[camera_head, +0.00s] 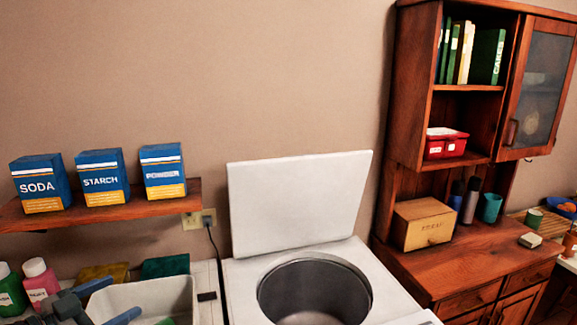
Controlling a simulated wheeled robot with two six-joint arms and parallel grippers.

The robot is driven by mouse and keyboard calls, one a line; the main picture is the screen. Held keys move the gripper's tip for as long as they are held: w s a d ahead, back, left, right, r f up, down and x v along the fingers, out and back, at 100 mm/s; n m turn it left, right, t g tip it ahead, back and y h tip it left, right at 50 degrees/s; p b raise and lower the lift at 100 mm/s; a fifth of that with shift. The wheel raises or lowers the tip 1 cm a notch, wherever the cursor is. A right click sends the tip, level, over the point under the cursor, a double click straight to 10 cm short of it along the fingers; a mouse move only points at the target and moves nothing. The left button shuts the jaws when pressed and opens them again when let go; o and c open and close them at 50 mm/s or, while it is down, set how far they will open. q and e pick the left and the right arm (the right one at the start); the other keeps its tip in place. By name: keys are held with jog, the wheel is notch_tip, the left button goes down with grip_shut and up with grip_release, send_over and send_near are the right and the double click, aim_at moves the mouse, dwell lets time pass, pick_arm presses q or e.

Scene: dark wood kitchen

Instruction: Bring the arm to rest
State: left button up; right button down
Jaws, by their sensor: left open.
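My left gripper (122,298) shows at the lower left edge of the head view. Its two dark fingers are spread apart over a white basin (178,287), with nothing seen between them. Most of my left arm is cut off by the bottom of the picture. My right gripper is not in view.
A white top-loading washer (298,207) stands with its lid up and its drum empty. Blue SODA (40,184), STARCH (103,178) and POWDER (163,172) boxes sit on a wall shelf. Bottles (40,280) stand by the gripper. A wooden cabinet (408,90) fills the right.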

pick_arm(q)
jog(key=s+a+f+n+g+y, duration=0.1)
jog(key=s+a+f+n+y, duration=0.1)
jog(key=s+f+n+y, duration=0.45)
jog(key=s+a+f+n+g+y, duration=0.1)
jog(key=s+f+n+y, duration=0.3)
jog(key=f, duration=0.6)
jog(key=s+d+f+m+g+h, duration=0.1)
jog(key=s+d+f+m+g, duration=0.1)
jog(key=s+d+f+g, duration=0.4)
jog(key=s+d+f+m+g, duration=0.1)
jog(key=s+d+f+g, duration=0.1)
jog(key=s+d+f, duration=0.45)
jog(key=s+a+f+g+b, duration=0.1)
jog(key=a+f+b, duration=0.15)
jog(key=f, duration=1.45)
jog(key=s+a+f+b, duration=0.1)
jog(key=a+f+b, duration=0.15)
jog(key=f, duration=1.45)
jog(key=s+f+b, duration=0.2)
jog(key=s+f, duration=0.7)
jog(key=f, duration=0.2)
jog(key=s+f+g+b, duration=0.1)
jog(key=s+f+b, duration=0.2)
jog(key=s+f, duration=0.6)
notch_tip(320, 180, down, 3)
jog(key=shift+a+f+g, duration=0.1)
jog(key=shift+a+g, duration=0.2)
jog(key=shift+a, duration=0.05)
